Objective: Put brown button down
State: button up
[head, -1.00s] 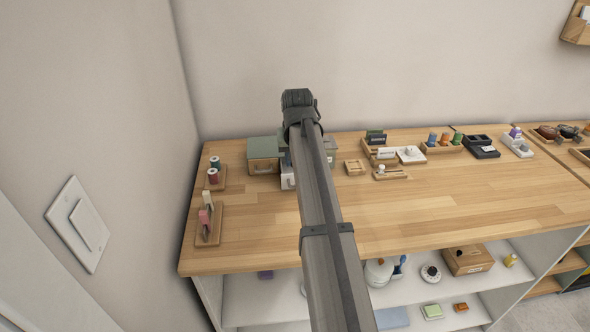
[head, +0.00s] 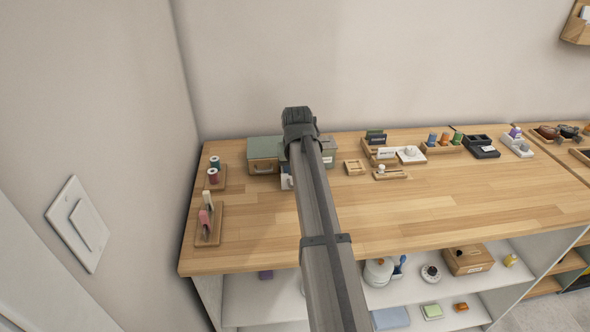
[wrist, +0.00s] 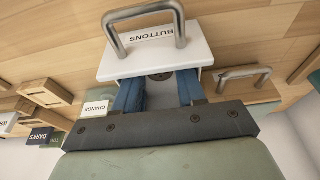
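In the wrist view, a white drawer front (wrist: 152,63) with a metal loop handle and an upside-down BUTTONS label is pulled out from its cabinet. A small dark brownish disc (wrist: 160,77), which looks like the brown button, lies inside the drawer. My gripper (wrist: 160,86) has its two blue fingers well apart, over or in the drawer, with the disc showing between them. Nothing appears clamped. In the head view the white drawer (head: 286,182) is partly hidden by my arm, and the gripper is mostly hidden too.
A green-topped cabinet (head: 264,147) with a wooden drawer stands left of my arm. A small wooden tray (head: 355,167) and several sorting trays lie to the right. Thread spools (head: 214,170) stand at the left edge.

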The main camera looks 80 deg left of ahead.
jog(key=shift+r, duration=0.15)
jog(key=v, duration=1.2)
jog(key=shift+w, duration=0.1)
